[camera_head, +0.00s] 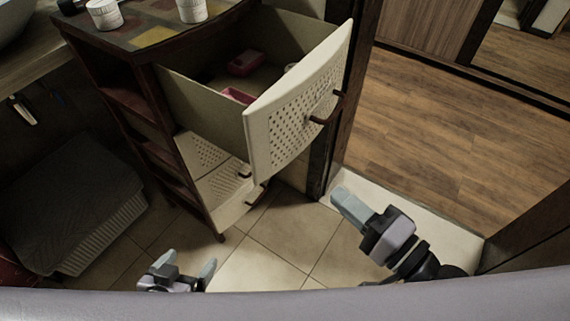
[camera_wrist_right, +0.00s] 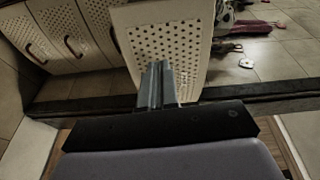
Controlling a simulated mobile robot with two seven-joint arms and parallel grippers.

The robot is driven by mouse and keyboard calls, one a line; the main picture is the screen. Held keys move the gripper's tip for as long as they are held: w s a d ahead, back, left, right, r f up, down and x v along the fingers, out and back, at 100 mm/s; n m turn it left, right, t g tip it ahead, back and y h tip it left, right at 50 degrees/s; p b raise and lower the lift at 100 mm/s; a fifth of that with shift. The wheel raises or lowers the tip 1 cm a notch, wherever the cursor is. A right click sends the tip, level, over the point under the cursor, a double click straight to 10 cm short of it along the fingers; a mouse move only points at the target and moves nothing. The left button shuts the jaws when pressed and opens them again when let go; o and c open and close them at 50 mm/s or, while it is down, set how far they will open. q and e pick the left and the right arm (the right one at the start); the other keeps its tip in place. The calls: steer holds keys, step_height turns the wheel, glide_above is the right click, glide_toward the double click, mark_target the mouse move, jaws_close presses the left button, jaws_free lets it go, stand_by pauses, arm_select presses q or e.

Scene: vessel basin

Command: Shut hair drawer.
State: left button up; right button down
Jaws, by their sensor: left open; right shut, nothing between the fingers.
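The hair drawer (camera_head: 290,110) is the top drawer of a dark wooden cabinet and is pulled far out. Its cream front has small holes and a dark red handle (camera_head: 326,108). Pink items (camera_head: 246,63) lie inside. My right gripper (camera_head: 347,203) is shut and empty, below and to the right of the drawer front, apart from it in the head view. In the right wrist view the shut fingers (camera_wrist_right: 156,86) overlap a perforated cream panel (camera_wrist_right: 170,45); contact cannot be told. My left gripper (camera_head: 182,268) is open and empty, low over the floor.
White containers (camera_head: 104,14) stand on the cabinet top (camera_head: 150,35). Lower drawer fronts (camera_head: 215,180) sit below the open drawer. A grey lidded basket (camera_head: 75,205) is at the left. A dark door frame (camera_head: 350,90) stands close behind the drawer front. Tiled floor (camera_head: 285,235) is clear in front.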

arm_select(q)
steer(key=shift+s+a+r+p, duration=0.15)
steer(key=shift+a+p, duration=0.1)
steer(key=shift+p, duration=0.35)
arm_select(e)
glide_toward(277, 143)
steer(key=x, duration=0.7)
steer(key=shift+s, duration=0.1)
